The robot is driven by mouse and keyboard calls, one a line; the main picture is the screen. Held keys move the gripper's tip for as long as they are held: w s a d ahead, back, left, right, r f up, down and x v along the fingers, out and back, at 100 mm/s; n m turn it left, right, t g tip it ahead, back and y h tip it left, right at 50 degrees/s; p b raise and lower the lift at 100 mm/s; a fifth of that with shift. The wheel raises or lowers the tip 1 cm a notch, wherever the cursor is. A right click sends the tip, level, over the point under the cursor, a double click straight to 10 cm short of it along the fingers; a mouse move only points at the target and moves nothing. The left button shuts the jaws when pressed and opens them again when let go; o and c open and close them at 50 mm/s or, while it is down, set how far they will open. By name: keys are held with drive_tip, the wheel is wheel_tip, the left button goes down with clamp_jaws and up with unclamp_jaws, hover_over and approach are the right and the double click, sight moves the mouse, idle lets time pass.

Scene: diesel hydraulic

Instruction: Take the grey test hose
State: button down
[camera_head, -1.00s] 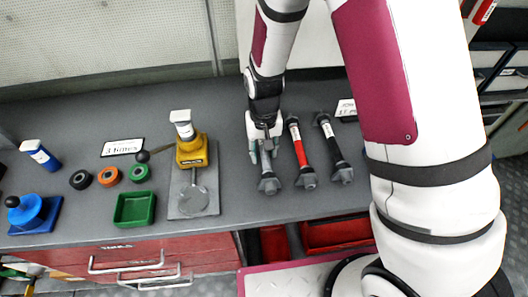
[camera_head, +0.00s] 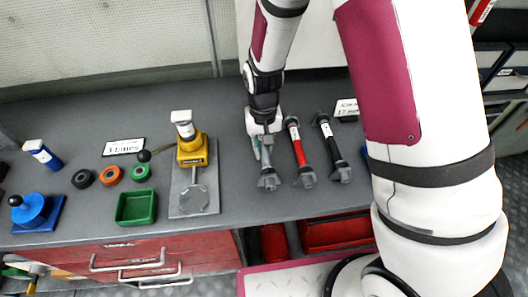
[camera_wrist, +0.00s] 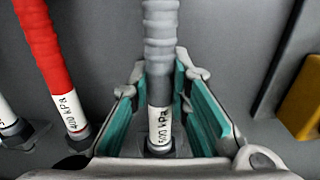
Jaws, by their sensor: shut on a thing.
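The grey test hose (camera_head: 268,178) lies on the grey bench top, leftmost of three hoses, its near end fitting pointing to the front edge. It also shows in the wrist view (camera_wrist: 160,45), ribbed, with a white "500 kPa" label. My gripper (camera_head: 262,148) reaches down over its far part. In the wrist view my gripper (camera_wrist: 165,80) has its teal-padded fingers on both sides of the hose, shut on it. The fingers and wrist hide part of the hose in the head view.
The red hose (camera_head: 299,148), labelled 400 kPa, lies close to the right, and the black hose (camera_head: 333,148) beyond it. A yellow hand pump (camera_head: 192,155) on a grey plate stands to the left. A green tray (camera_head: 136,208) and several rings lie further left.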

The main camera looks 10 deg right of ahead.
drive_tip(key=shift+r+p, duration=1.35)
drive_tip(key=shift+r, duration=2.35)
